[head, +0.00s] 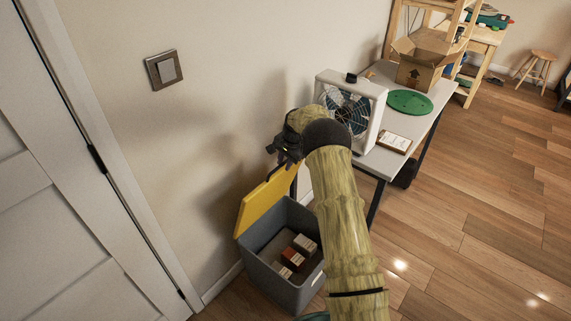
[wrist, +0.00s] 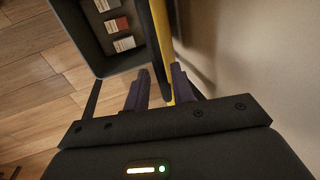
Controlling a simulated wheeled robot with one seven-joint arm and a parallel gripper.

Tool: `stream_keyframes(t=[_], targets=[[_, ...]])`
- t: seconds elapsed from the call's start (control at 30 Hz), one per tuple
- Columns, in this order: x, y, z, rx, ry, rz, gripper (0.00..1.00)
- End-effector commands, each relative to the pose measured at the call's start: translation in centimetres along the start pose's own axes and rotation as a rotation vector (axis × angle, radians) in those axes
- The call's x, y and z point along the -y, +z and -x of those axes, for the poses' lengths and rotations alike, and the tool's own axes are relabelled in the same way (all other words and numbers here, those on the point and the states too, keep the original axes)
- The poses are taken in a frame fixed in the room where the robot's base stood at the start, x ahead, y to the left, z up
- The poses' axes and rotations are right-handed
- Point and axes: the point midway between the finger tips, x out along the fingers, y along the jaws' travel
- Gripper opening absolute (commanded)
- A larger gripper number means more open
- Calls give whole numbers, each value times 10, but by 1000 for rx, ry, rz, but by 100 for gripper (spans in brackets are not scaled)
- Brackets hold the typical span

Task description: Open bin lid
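The grey bin (head: 257,263) stands on the floor by the wall. Its yellow lid (head: 262,200) is raised, standing steeply toward the wall, so the inside shows. A dark handle (head: 283,171) is at the lid's upper edge. My gripper (head: 284,160) is just above this handle. In the wrist view, my gripper (wrist: 160,90) has its two fingers apart, with a gap between them. The yellow lid (wrist: 163,30) and a dark bar on it (wrist: 155,45) reach down to between the fingers. Whether a finger touches the bar is unclear.
Several small boxes (head: 292,258) lie in the bin. A grey table (head: 420,120) with a fan (head: 347,105), a green disc (head: 410,101) and a cardboard box (head: 420,65) stands to the right. A white door (head: 70,200) is at left. Wooden floor (head: 470,220) at right is clear.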

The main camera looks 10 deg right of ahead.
Motion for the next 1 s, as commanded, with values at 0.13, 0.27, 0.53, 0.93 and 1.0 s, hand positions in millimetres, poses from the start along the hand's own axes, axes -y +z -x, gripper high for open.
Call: stream_keyframes(t=[0.13, 0.27, 0.53, 0.93, 1.0], targets=[[2, 0, 26, -2, -3, 2, 25], [1, 0, 52, -2, -3, 1, 25], [-1, -3, 106, -4, -2, -3, 25], [0, -3, 160, -3, 0, -3, 25], [0, -3, 161, -2, 1, -3, 25]])
